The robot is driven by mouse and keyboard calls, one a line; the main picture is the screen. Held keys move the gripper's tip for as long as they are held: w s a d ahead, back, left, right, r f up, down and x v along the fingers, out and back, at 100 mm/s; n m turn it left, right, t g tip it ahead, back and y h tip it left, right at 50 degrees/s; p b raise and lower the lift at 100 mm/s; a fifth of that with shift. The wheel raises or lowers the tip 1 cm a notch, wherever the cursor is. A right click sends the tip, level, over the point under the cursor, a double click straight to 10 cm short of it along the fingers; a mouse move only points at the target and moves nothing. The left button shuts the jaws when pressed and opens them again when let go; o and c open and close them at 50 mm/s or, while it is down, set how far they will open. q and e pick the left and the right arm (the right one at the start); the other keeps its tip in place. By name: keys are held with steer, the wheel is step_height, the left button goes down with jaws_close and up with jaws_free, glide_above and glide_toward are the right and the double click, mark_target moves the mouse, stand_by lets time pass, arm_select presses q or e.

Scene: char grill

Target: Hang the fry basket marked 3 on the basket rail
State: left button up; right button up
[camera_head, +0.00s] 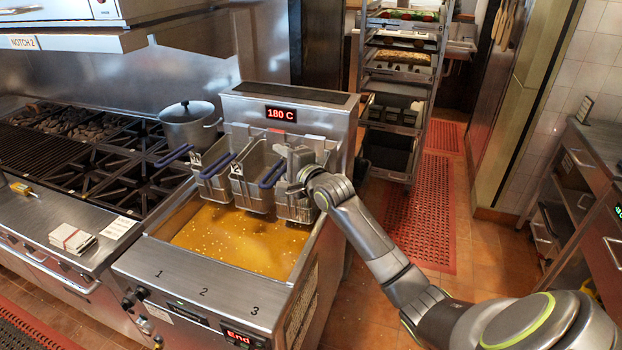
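The fryer (205,305) stands in the middle with golden oil (235,238) in its vat. Three wire baskets are side by side at the back of the vat, above the oil. The rightmost basket (294,210) is in line with the panel number 3; its own mark is hidden. The basket rail behind is mostly hidden by baskets and gripper. My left gripper is out of view.
The left basket (213,188) and middle basket (251,188) stand close beside the rightmost one, handles forward-left. The upper display (281,114) reads 180 C. A pot (190,125) sits on the stove to the left. A tray rack (398,100) stands behind right.

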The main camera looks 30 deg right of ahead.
steer(key=s+d+r+b, duration=0.2)
steer(key=s, duration=1.3)
steer(key=d+f+n+g+h, duration=0.1)
steer(key=d+f+g+h, duration=0.15)
steer(key=f, duration=0.75)
steer(key=d+f+n+g+h, duration=0.1)
steer(key=d+f, duration=0.3)
steer(key=f, duration=0.5)
steer(key=s+d+f+n+g+b, duration=0.15)
steer(key=s+f, duration=0.25)
steer(key=f, duration=0.8)
steer(key=s+d+f+n+g, duration=0.25)
steer(key=s+f, duration=0.25)
steer(key=f, duration=0.7)
steer(key=s+a+f+n+g, duration=0.2)
steer(key=s+f+n, duration=0.1)
steer(key=s+f, duration=0.6)
steer(key=s+a+f+n+g, duration=0.2)
steer(key=s+a+f, duration=0.2)
steer(key=s, duration=0.5)
steer(key=s+a+f+n+g+b, duration=0.1)
steer(key=s+a+f+n+g, duration=0.1)
steer(key=s+f, duration=0.5)
steer(key=s+a+f+n+g, duration=0.2)
steer(key=s+a+f+n, duration=0.2)
steer(key=s, duration=0.8)
step_height(320, 180, down, 3)
steer(key=shift+s+a+r+y+b, duration=0.2)
steer(key=shift+a+y+b, duration=0.15)
steer(key=shift+a, duration=0.8)
